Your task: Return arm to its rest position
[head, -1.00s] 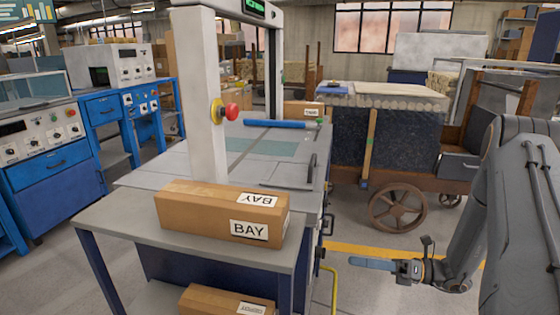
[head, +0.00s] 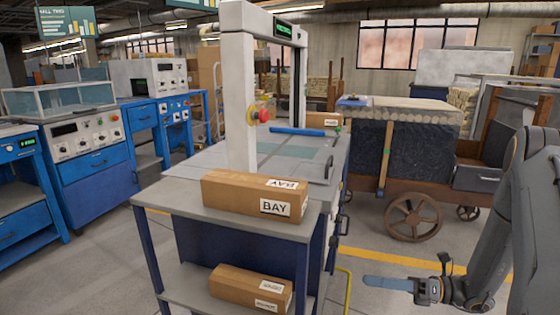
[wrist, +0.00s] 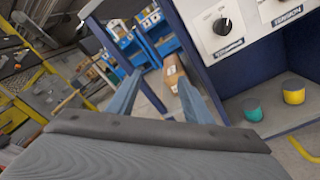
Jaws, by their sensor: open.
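My gripper (head: 385,284) is at the lower right in the head view, low over the floor and to the right of the grey bench. Its blue-grey fingers point left. In the wrist view my gripper (wrist: 158,98) shows two fingers spread apart with nothing held between them. My arm runs up from it along the right edge of the head view, bent at the elbow and clear of the bench and cart.
A BAY-labelled box (head: 254,195) lies on the grey bench (head: 180,202); another box (head: 250,289) lies on its lower shelf. A wheeled cart (head: 400,205) stands behind my arm. Teal and yellow cylinders (wrist: 252,110) show in the wrist view. Some floor is clear.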

